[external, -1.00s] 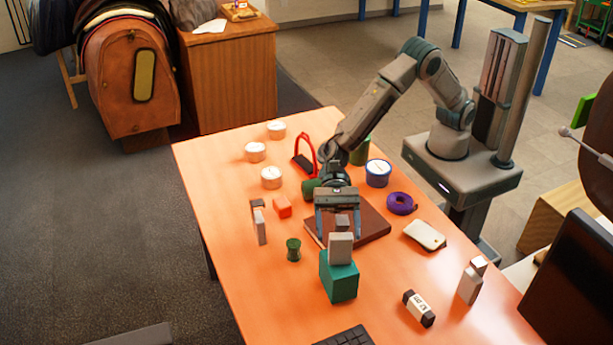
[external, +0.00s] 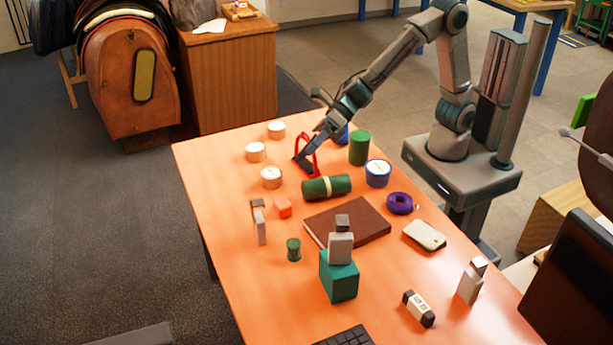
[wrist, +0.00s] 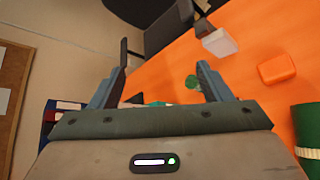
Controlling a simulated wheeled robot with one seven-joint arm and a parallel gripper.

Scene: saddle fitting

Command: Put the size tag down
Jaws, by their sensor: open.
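My gripper (external: 308,160) is in the air at the red stirrup-shaped frame (external: 311,140) towards the far end of the orange table (external: 215,180). In the wrist view its two fingers (wrist: 163,57) are spread wide with nothing between them. I cannot tell for certain which thing is the size tag.
A brown book (external: 347,222) lies mid-table, with a banded green roll (external: 326,187) behind it. A red block (external: 282,207), a green spool (external: 293,250), white-topped tins (external: 271,178) and a purple tape roll (external: 400,203) stand around. The left front of the table is clear.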

